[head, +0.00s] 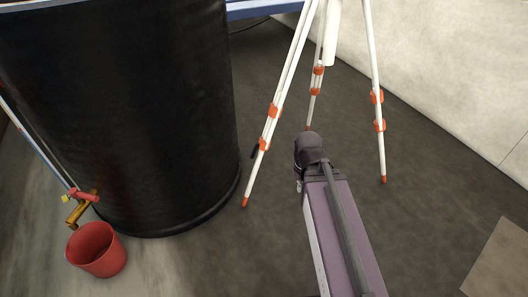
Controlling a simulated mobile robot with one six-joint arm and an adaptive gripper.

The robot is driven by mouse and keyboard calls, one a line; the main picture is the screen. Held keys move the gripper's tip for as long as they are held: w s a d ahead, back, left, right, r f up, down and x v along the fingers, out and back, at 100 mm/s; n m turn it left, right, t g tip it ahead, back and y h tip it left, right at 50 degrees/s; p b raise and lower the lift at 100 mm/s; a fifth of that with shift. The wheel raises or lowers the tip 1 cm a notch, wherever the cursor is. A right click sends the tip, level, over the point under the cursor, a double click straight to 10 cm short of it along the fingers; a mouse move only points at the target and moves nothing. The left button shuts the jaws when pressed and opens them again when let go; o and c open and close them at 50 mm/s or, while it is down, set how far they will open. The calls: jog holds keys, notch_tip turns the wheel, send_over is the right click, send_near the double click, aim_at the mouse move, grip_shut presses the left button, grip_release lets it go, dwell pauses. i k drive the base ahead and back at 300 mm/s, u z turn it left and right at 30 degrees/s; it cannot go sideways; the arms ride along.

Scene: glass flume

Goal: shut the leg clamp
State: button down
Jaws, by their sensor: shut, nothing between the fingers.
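A white tripod with orange clamps stands on the dark floor. Its left leg (289,78) has an upper orange clamp (273,110) and a lower orange clamp (264,144). A small black lever (254,152) sticks out to the left from the lower clamp, away from the leg. The right leg's orange clamps (378,111) and the rear leg's orange clamps (317,78) show no lever standing out. My purple arm link rises from the bottom, its dark joint end just right of the left leg. I cannot make out my gripper's fingers.
A large black tank (120,100) stands close to the left leg. A red bucket (97,250) sits below a brass tap (80,208) with a red handle. A pale wall (450,70) runs behind. A tan flat piece (500,262) lies lower right. Floor right of the tripod is clear.

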aim_at(256, 147)
jog(key=z, duration=0.55)
jog(key=k, duration=1)
jog(key=u, duration=0.7)
jog(key=i, duration=1)
jog(key=z, duration=0.05)
